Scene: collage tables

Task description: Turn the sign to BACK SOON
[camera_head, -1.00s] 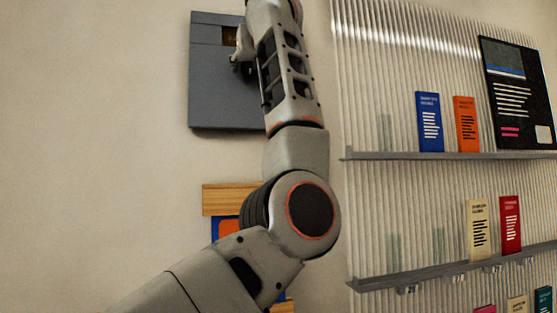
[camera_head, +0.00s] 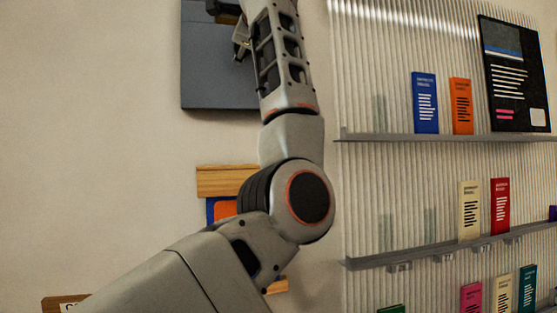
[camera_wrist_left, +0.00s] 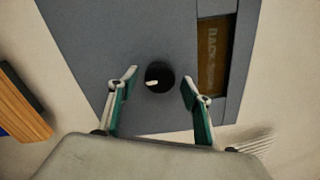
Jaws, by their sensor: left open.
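The sign is a grey box (camera_head: 215,75) on the wall, its top cut off in the head view. Its small brown window (camera_wrist_left: 213,65) shows dim sideways lettering that seems to begin BACK; the rest is hard to read. A round dark knob (camera_wrist_left: 160,77) with a white pointer mark sits on the box face beside the window. My left gripper (camera_wrist_left: 159,85) is open, its fingertips on either side of the knob. I cannot tell whether they touch it. In the head view, the left gripper (camera_head: 242,38) is at the box, partly hidden by my arm. My right gripper is out of view.
A ribbed wall rack (camera_head: 370,190) with shelves of coloured booklets stands to the right. A black poster (camera_head: 514,80) is at its upper right. A wooden rail (camera_head: 225,181) is below the box, partly behind my arm. The wall at left is bare.

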